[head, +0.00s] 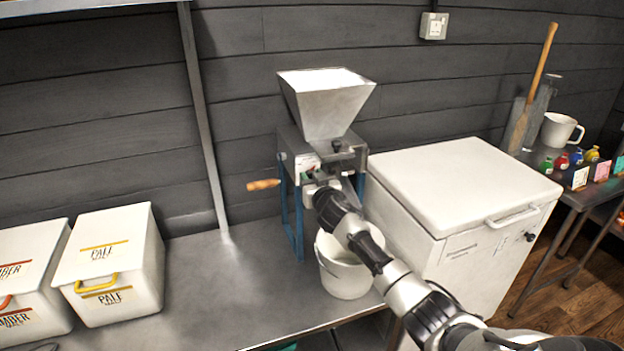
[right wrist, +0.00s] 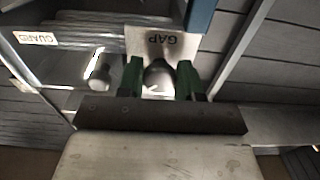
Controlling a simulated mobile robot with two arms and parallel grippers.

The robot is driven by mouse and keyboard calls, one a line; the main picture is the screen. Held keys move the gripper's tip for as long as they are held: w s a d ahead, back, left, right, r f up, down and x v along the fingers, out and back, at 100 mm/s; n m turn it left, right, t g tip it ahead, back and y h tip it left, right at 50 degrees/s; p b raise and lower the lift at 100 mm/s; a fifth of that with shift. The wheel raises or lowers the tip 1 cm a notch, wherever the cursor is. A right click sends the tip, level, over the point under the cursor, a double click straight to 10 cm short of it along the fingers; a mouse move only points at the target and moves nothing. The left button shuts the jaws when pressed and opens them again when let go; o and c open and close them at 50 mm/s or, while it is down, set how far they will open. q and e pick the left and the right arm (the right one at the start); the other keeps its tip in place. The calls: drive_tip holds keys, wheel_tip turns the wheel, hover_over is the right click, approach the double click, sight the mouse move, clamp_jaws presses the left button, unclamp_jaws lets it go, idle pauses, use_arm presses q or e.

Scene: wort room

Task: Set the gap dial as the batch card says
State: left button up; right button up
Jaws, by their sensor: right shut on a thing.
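The mill stands on the metal bench, with a steel hopper (head: 326,105) on a grey body with blue legs (head: 298,222). My right gripper (head: 322,188) reaches its front. In the right wrist view my right gripper's green fingers (right wrist: 159,82) are shut on the gap dial (right wrist: 157,74), a rounded metal knob beside a plate marked GAP (right wrist: 165,43). The dial's pointer and scale cannot be read, and in the head view my gripper hides the dial. No batch card can be made out for certain. My left gripper is not in view.
A white bucket (head: 342,279) stands below the mill, close under my right arm. The mill's wooden crank handle (head: 263,184) sticks out left. A white chest (head: 455,190) stands right. PALE (head: 110,262) and AMBER (head: 22,285) bins stand left. The bench between bins and mill is clear.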

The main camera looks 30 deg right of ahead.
drive_tip(key=n, duration=0.4)
drive_tip(key=shift+n, duration=0.4)
drive_tip(key=shift+n+p, duration=0.65)
drive_tip(key=shift+n, duration=5.85)
drive_tip(key=o, duration=0.9)
drive_tip(key=shift+s+r, duration=0.1)
drive_tip(key=shift+s, duration=0.05)
